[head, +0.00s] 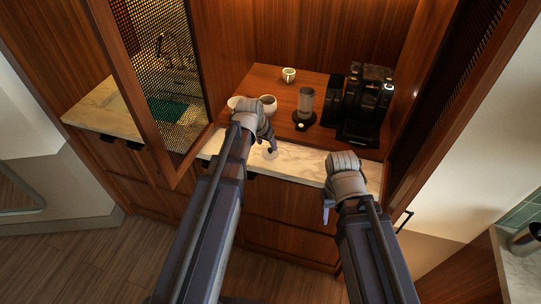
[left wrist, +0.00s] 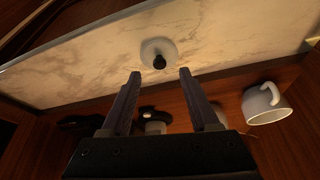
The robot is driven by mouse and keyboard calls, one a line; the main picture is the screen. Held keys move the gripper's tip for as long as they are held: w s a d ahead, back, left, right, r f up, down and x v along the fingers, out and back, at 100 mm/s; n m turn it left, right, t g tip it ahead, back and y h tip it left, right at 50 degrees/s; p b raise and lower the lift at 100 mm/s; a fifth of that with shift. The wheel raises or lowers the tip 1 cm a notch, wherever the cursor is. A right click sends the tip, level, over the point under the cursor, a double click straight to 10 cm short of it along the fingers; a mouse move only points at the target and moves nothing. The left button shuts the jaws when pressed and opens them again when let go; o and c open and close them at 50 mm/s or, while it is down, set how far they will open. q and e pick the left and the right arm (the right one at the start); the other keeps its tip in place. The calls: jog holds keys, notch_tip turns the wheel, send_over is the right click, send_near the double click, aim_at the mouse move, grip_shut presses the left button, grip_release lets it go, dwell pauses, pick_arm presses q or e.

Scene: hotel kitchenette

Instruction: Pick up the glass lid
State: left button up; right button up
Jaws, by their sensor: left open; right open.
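The glass lid (head: 270,154) is a small pale disc on the marble counter strip, partly hidden by my left gripper in the head view. In the left wrist view the lid (left wrist: 148,49) shows as a round translucent disc with a dark knob at its middle. My left gripper (left wrist: 160,73) is open and empty, with the lid's knob just beyond and between its two fingertips. It also shows in the head view (head: 270,142), above the counter. My right gripper (head: 327,211) is open, low in front of the cabinet's counter edge and away from the lid.
Open cabinet doors (head: 155,75) flank both sides. A white mug (left wrist: 262,108) shows right in the left wrist view.

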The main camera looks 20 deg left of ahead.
aim_at(270, 149)
pick_arm(q)
jog(key=shift+b+x, duration=2.4)
jog(key=shift+x, duration=0.25)
jog(key=shift+r, duration=0.15)
grip_shut()
